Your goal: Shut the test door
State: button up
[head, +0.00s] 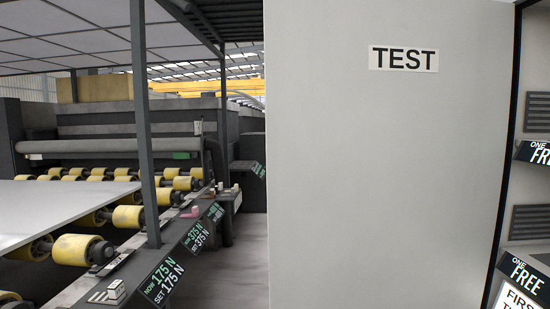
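The test door (385,180) is a tall, plain light-grey panel filling the middle and right of the head view. A white label (403,58) with "TEST" in black is fixed near its top. Its left edge is upright, and its right edge slants beside a dark frame (508,130). The panel appears to stand out from that frame at an angle, but I cannot tell how far it is open. No handle shows on the visible face, and its bottom edge is out of view. My gripper is not in view.
At left is a roller line with yellow rollers (84,250) and a large pale slab (60,208). A dark post (144,120) and a rail with display signs (163,281) border it. Grey floor (232,270) shows between rail and door. Vents and signs (524,275) are at right.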

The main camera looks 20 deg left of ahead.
aim_at(387, 121)
jog(key=i+j+u, duration=0.2)
jog(key=i+u, duration=0.15)
jog(key=i, duration=0.2)
jog(key=i+u, duration=0.35)
jog(key=i, duration=0.2)
jog(key=i+u, duration=0.2)
jog(key=i, duration=0.95)
jog(key=i+z, duration=0.3)
jog(key=i+j+z, duration=0.1)
jog(key=z, duration=0.15)
jog(key=i+j+z, duration=0.15)
jog(key=z, duration=0.35)
jog(key=j+z, duration=0.2)
jog(key=z, duration=0.25)
jog(key=i+j+z, duration=0.15)
jog(key=z, duration=0.35)
jog(key=j+z, duration=0.3)
jog(key=z, duration=0.15)
jog(key=j+z, duration=0.25)
jog(key=z, duration=0.25)
jog(key=k+j+z, duration=0.1)
jog(key=z, duration=0.35)
jog(key=k+j+z, duration=0.1)
jog(key=j+z, duration=0.2)
jog(key=z, duration=0.2)
